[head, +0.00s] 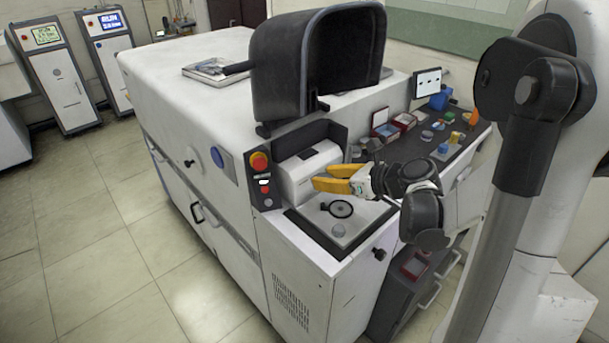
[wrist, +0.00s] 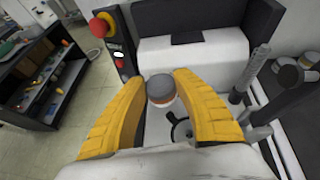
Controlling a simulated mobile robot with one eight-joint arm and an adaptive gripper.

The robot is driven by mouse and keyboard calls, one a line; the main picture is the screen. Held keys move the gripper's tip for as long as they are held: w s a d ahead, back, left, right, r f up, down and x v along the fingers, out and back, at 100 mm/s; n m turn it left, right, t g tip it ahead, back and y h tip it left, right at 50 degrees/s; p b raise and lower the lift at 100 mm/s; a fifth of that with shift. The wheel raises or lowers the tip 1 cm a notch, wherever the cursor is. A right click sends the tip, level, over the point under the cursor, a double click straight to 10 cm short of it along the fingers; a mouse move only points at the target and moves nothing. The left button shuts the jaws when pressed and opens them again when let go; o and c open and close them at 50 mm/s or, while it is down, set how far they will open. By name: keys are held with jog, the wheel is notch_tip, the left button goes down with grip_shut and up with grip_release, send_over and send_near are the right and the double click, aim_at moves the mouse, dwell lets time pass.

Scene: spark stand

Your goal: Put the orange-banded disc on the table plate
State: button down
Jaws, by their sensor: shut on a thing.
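The orange-banded disc (wrist: 161,91) shows in the wrist view as a short grey-topped cylinder with an orange band. It sits between the tips of the yellow fingers of my gripper (wrist: 161,84), which is shut on it. In the head view my gripper (head: 322,177) is above the grey table plate (head: 318,215) of the spark stand, in front of the white box. The disc cannot be made out in the head view. A grey disc (head: 338,230) lies on the front part of the plate.
The white instrument box (head: 310,172) and raised black hood (head: 320,65) are behind. A red stop button (head: 259,161) is at left. The side counter (head: 455,150) at right holds several small pieces and red trays.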

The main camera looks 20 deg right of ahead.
jog(key=n+y, duration=0.1)
send_over(343, 202)
jog(key=s+a, duration=0.1)
jog(key=s, duration=0.1)
jog(key=shift+g, duration=0.3)
jog(key=shift+a+f+b, duration=0.15)
jog(key=shift+f+b, duration=1.25)
jog(key=shift+f, duration=0.5)
jog(key=shift+a+f+b, duration=0.1)
jog(key=shift+f+b, duration=1.3)
jog(key=shift+f, duration=0.5)
jog(key=shift+f+b, duration=0.5)
jog(key=shift+f, duration=0.05)
jog(key=c, duration=0.9)
grip_release()
jog(key=shift+c, duration=0.2)
jog(key=shift+s, duration=0.1)
jog(key=v, duration=1.2)
